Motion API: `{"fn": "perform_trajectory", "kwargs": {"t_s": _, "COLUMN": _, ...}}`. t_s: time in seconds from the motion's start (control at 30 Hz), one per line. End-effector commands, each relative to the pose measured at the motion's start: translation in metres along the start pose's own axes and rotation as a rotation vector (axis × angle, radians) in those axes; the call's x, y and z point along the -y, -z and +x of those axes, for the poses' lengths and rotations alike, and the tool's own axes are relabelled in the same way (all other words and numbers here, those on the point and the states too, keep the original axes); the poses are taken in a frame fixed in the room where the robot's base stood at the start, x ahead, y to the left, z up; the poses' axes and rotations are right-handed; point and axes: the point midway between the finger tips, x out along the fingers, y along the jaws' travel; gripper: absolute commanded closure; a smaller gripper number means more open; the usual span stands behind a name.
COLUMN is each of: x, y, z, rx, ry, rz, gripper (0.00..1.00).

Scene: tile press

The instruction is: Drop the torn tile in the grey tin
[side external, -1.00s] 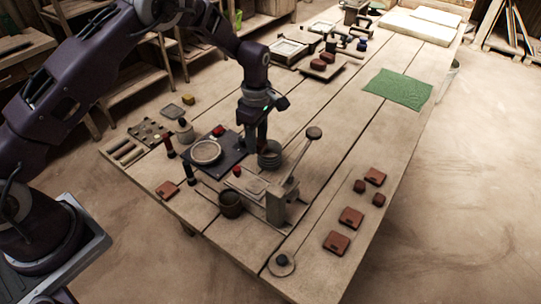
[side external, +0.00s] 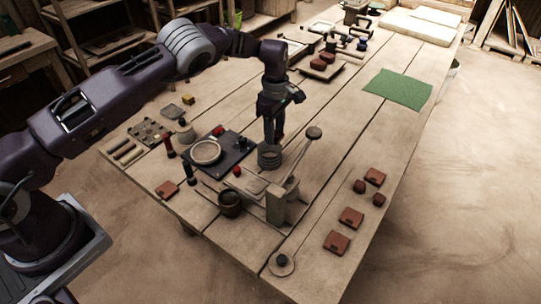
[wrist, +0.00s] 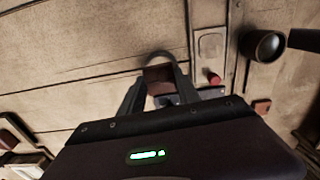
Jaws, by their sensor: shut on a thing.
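The grey tin (side external: 269,158) stands on the table behind the press, just below my gripper (side external: 273,140) in the side view. In the wrist view my gripper (wrist: 160,88) is shut on a reddish-brown tile (wrist: 160,74), held between the two fingers. The curved grey rim of the tin (wrist: 158,56) shows just beyond the tile. The tile is too small and dark to make out a tear, and my fingers hide it in the side view. The gap between tile and rim cannot be told exactly.
The press with its raised lever (side external: 296,165) stands close in front of the tin, its knob (side external: 314,133) to the right. A black plate with a round dish (side external: 206,152) lies left. Several red tiles (side external: 351,217) lie at the right. A green cloth (side external: 398,89) lies farther back.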

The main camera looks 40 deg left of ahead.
Motion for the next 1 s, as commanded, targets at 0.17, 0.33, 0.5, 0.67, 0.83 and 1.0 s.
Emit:
{"fn": "perform_trajectory", "kwargs": {"t_s": 0.17, "x": 0.0, "y": 0.0, "z": 0.0, "rx": 0.0, "ry": 0.0, "rz": 0.0, "gripper": 0.55}}
{"fn": "perform_trajectory", "kwargs": {"t_s": 0.33, "x": 0.0, "y": 0.0, "z": 0.0, "rx": 0.0, "ry": 0.0, "rz": 0.0, "gripper": 0.35}}
{"fn": "perform_trajectory", "kwargs": {"t_s": 0.5, "x": 0.0, "y": 0.0, "z": 0.0, "rx": 0.0, "ry": 0.0, "rz": -0.001, "gripper": 0.35}}
{"fn": "perform_trajectory", "kwargs": {"t_s": 0.67, "x": -0.001, "y": 0.0, "z": -0.016, "rx": 0.001, "ry": -0.003, "rz": -0.001, "gripper": 0.35}}
{"fn": "perform_trajectory", "kwargs": {"t_s": 0.83, "x": -0.001, "y": 0.0, "z": -0.052, "rx": 0.0, "ry": -0.003, "rz": 0.0, "gripper": 0.35}}
{"fn": "perform_trajectory", "kwargs": {"t_s": 1.0, "x": 0.0, "y": 0.0, "z": -0.07, "rx": 0.0, "ry": 0.0, "rz": 0.0, "gripper": 0.35}}
